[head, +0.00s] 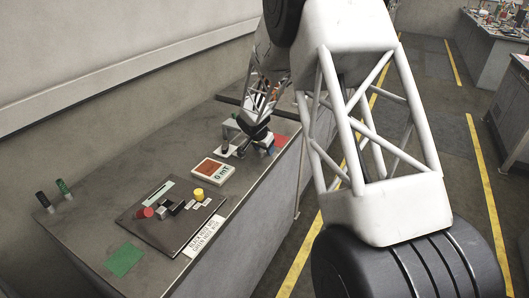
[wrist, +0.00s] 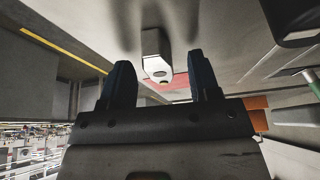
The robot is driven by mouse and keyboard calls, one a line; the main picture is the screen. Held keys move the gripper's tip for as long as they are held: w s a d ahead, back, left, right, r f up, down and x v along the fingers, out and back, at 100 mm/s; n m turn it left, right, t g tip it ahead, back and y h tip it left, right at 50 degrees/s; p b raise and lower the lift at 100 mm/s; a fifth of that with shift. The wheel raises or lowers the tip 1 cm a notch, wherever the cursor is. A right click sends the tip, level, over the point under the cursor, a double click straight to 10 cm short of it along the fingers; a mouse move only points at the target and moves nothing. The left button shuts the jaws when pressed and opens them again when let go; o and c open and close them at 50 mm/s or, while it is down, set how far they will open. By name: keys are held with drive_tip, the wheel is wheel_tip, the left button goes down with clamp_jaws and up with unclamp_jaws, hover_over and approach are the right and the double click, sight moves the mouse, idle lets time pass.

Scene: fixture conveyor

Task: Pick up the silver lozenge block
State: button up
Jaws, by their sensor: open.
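My gripper (wrist: 162,80) shows in the wrist view with its two dark fingers apart and nothing clamped between them. My arm hides part of that area.
The grey bench (head: 85,235) runs along the wall. On it are a dark board (head: 165,240) with small blocks, a red-and-white box (head: 213,170), a green square (head: 124,260), dark posts (head: 43,200) and a red patch (head: 279,141). The bench's near left is mostly clear.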

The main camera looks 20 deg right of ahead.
idle(0.4)
drive_tip(key=c, duration=1)
drive_tip(key=shift+c, duration=0.2)
drive_tip(key=shift+r, duration=0.15)
drive_tip(key=shift+r, duration=1.45)
drive_tip(key=shift+s+r, duration=0.2)
drive_tip(key=shift+s, duration=0.1)
drive_tip(key=s+a+r, duration=0.1)
drive_tip(key=s, duration=1.4)
drive_tip(key=shift+s+a+r, duration=0.15)
drive_tip(key=shift+a+r, duration=0.05)
drive_tip(key=shift+a, duration=0.15)
